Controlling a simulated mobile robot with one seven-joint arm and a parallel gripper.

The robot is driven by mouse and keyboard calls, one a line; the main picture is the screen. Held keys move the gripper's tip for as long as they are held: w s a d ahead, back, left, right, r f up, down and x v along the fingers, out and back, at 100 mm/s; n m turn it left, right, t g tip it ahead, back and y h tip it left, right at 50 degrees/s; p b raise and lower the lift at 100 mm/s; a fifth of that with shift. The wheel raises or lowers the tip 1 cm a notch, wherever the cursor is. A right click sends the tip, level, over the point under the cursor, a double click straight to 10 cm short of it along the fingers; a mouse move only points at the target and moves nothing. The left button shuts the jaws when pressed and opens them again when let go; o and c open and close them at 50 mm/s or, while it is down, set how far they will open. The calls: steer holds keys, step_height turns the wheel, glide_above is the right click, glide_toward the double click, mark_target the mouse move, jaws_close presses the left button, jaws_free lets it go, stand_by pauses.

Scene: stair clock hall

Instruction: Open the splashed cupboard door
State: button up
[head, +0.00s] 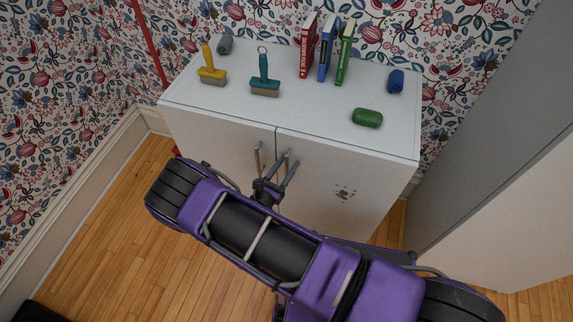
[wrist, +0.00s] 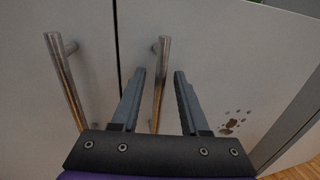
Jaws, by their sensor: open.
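The splashed cupboard door is the right door (head: 343,168) of a white cupboard, with brown spots low on its face. It appears shut; the spots also show in the wrist view on this door (wrist: 232,75). Its upright metal handle (wrist: 162,58) stands near the seam between the doors. My gripper (wrist: 159,73) is open, with one finger on each side of this handle in the picture. I see no finger clearly touching it. In the head view my gripper (head: 290,160) is at the door front and partly hides the handle.
The left door (head: 215,135) is shut, with its own handle (wrist: 66,80) left of my gripper. Brushes, books and rolled cloths stand or lie on the cupboard top (head: 215,105). A tall grey cabinet (head: 500,130) stands at right. Wooden floor (head: 110,235) is clear at left.

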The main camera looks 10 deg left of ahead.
jaws_close()
stand_by(1.4)
